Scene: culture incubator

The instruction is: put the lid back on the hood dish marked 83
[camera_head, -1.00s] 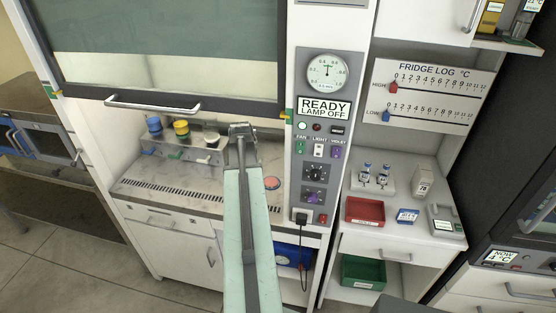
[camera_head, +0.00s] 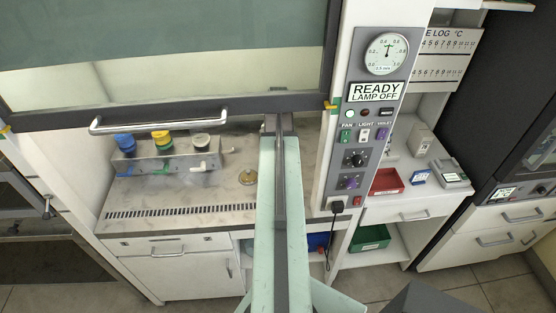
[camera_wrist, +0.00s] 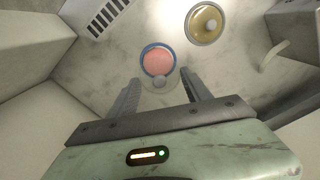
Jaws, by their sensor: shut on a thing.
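My gripper (camera_wrist: 159,80) is shut on a clear round lid (camera_wrist: 158,85) with a pale knob, held between the two fingers. In the wrist view the lid partly overlaps the near edge of an open dish (camera_wrist: 158,59) with pink contents and a blue rim. I cannot tell whether they touch. A second dish (camera_wrist: 206,24), yellowish with a pale knob on top, sits beside it; it also shows on the hood floor in the head view (camera_head: 248,176). In the head view my arm hides the gripper, lid and pink dish. No number is readable on either dish.
The hood sash (camera_head: 170,111) is raised, with its handle (camera_head: 158,121) low at the front. A rack (camera_head: 165,164) with blue, yellow and white-topped items stands at the left. The control panel (camera_head: 369,130) is close on the right. The hood floor (camera_head: 200,195) is clear at front left.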

